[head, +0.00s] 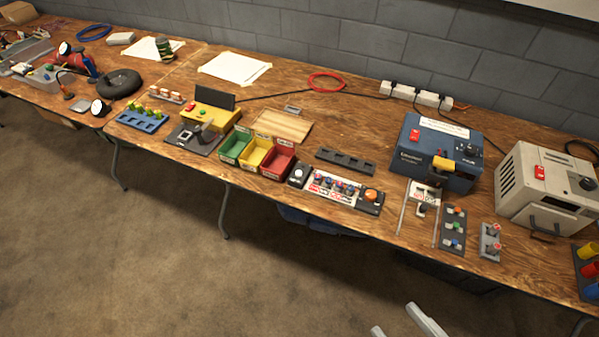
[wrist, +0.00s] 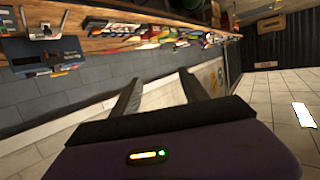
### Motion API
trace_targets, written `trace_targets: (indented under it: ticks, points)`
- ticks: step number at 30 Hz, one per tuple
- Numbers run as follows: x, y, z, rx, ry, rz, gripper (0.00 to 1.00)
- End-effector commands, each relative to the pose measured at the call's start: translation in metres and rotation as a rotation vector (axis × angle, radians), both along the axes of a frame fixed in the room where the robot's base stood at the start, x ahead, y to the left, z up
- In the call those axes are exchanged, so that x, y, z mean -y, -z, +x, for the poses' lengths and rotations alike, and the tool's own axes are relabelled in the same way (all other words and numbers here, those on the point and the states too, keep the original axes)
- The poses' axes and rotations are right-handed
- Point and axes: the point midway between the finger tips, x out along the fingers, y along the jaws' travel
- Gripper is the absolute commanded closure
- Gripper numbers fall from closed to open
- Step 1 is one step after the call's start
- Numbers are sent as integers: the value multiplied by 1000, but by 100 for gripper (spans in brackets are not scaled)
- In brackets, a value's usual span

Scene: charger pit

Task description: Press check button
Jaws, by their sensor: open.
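A control panel (head: 335,187) lies near the front edge of the wooden bench in the head view. It has a white round button (head: 298,173) at its left end, several small coloured knobs in the middle and an orange round button (head: 370,195) at its right end. I cannot read which one is the check button. My gripper (head: 402,322) shows at the bottom of the head view, below and in front of the bench edge, apart from the panel. Its two fingers are spread and empty in the wrist view (wrist: 160,90), where the picture is tilted.
Green, yellow and red bins (head: 257,153) stand left of the panel. A dark slotted strip (head: 345,161) lies behind it. A blue charger (head: 436,150) and a beige box (head: 546,190) stand to the right. The floor (head: 150,250) before the bench is clear.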

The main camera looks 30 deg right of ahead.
Motion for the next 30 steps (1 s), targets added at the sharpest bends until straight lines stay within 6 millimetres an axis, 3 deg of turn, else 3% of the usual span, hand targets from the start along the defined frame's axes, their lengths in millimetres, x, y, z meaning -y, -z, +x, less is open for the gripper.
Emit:
trace_targets:
  ticks: [9,18,30]
  points:
    - [0,0,0,0,0,0,48]
    - [0,0,0,0,0,0,100]
    - [0,0,0,0,0,0,100]
